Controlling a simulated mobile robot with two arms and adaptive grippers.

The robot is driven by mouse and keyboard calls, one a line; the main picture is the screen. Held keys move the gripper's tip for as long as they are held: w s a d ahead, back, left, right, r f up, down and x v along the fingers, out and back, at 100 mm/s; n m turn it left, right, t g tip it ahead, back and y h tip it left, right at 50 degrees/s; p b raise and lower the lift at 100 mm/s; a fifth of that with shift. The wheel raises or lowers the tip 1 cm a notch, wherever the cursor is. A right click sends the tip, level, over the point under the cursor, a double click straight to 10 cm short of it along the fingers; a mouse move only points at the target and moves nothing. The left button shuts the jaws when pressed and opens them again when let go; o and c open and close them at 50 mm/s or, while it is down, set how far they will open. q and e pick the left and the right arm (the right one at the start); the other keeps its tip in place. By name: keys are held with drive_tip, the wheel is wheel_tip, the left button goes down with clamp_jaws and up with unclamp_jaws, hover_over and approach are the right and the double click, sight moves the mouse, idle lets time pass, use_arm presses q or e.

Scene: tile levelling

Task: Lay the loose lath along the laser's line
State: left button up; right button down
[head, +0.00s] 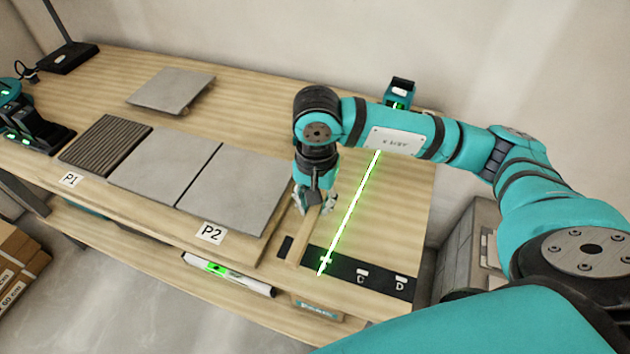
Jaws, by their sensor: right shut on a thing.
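The loose lath (303,240) is a pale wooden strip on the right part of the bench. My right gripper (314,203) points down and is shut on it; the gripper and wrist hide its far part. The laser's green line (350,208) runs from near my forearm to the black strip at the front. The lath is left of the line, apart from it at the near end and roughly along its direction. Whether the lath touches the bench I cannot tell. The laser (400,93) stands at the back, partly behind my right arm. My left gripper is not in view.
A black strip (345,272) marked C and D lies along the front edge. Grey tiles (235,195) and a ribbed plate (105,145) lie left of the lath, with labels P1 and P2. A level (230,273) is below the front edge. Bench right of the line is clear.

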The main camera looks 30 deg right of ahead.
drive_tip(key=s, duration=0.1)
drive_tip(key=s+a, duration=0.1)
drive_tip(key=s, duration=0.1)
drive_tip(key=s+a, duration=0.1)
drive_tip(key=s, duration=0.1)
drive_tip(key=shift+a+r+b, duration=0.25)
drive_tip(key=shift+r+b, duration=0.05)
drive_tip(key=shift+s+a+r, duration=0.1)
drive_tip(key=shift+s+r, duration=0.1)
drive_tip(key=shift+r, duration=0.25)
wheel_tip(320, 180, up, 4)
drive_tip(key=shift+r+p, duration=0.1)
drive_tip(key=shift+p, duration=1.05)
